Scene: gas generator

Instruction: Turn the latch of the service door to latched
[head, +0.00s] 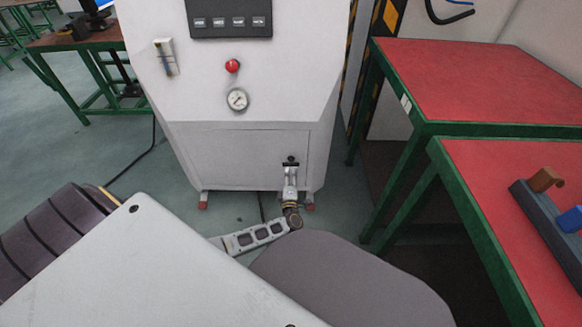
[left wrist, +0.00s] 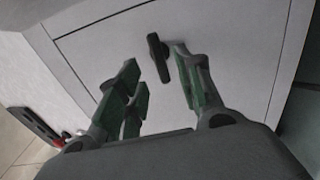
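The service door (head: 235,152) is the light grey panel low on the white machine, and it looks closed. Its black latch (head: 291,161) sits at the panel's upper right and looks small and partly covered by my gripper. My left gripper (head: 290,172) is in front of the door at the latch. In the left wrist view the black latch (left wrist: 158,57) is a short bar on the grey door (left wrist: 222,35). My left gripper's green-padded fingers (left wrist: 157,70) are open, one on each side of the latch, with the right finger closer to it. Contact cannot be told. My right gripper is not in view.
Red-topped green tables (head: 480,85) stand close on the right, one with a coloured-handle rack (head: 550,215). A cable (head: 140,158) lies on the floor at left.

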